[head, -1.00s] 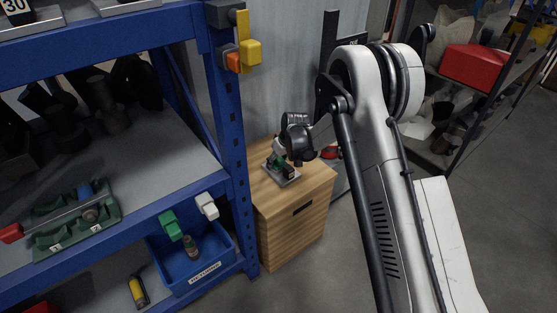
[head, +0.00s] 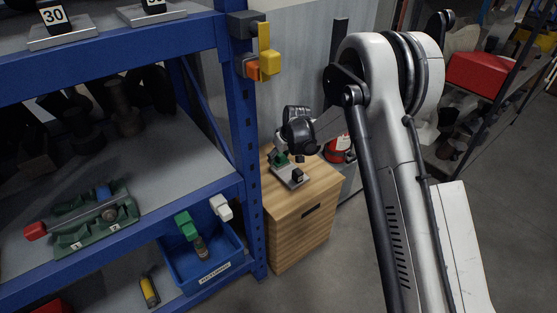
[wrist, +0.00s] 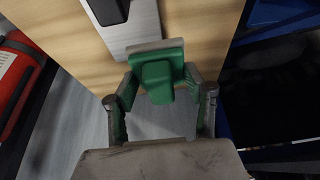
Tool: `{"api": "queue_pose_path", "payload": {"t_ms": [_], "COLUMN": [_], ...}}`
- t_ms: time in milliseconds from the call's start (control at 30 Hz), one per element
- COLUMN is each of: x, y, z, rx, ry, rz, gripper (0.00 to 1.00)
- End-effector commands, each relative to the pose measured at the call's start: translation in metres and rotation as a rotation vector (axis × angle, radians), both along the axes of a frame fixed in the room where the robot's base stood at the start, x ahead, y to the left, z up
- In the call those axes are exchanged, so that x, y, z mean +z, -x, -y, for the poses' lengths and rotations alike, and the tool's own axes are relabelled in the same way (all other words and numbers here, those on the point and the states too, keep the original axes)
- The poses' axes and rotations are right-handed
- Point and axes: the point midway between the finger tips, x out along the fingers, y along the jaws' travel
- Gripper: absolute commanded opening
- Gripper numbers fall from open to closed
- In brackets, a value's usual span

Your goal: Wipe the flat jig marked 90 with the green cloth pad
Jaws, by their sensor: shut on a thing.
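The flat jig is a silver plate with a black upright block (head: 291,179) on top of a wooden cabinet; its number cannot be read. In the wrist view the plate (wrist: 130,28) and its black block sit at the top. The green cloth pad (wrist: 158,78) is between the fingers of my gripper (wrist: 160,95), which is shut on the pad's green grip. The pad's flat face lies over the plate's near end; I cannot tell whether it touches. In the head view my gripper (head: 280,158) and the pad are at the plate's far left end, partly hidden by my wrist.
The wooden cabinet (head: 300,225) stands beside a blue shelf rack post (head: 248,160). The rack's upper shelf bears a jig marked 30 (head: 58,33) and another jig. A blue bin (head: 205,262) is on the lower shelf. A red object (head: 340,150) is behind the cabinet.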

Motion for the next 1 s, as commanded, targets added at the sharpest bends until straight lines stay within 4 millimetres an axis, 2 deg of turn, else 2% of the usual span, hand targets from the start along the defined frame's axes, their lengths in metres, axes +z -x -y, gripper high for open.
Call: {"api": "queue_pose_path", "payload": {"t_ms": [100,300,833,1000], "x": [0.013,0.023,0.023,0.041], "y": [0.000,0.000,0.000,0.008], "z": [0.001,0.002,0.002,0.018], "rx": [-0.001,-0.002,-0.002,-0.039], "ry": [0.000,0.000,0.000,0.001], "rz": [0.000,0.000,0.000,-0.001], "gripper": [0.22,0.22,0.22,0.22]}}
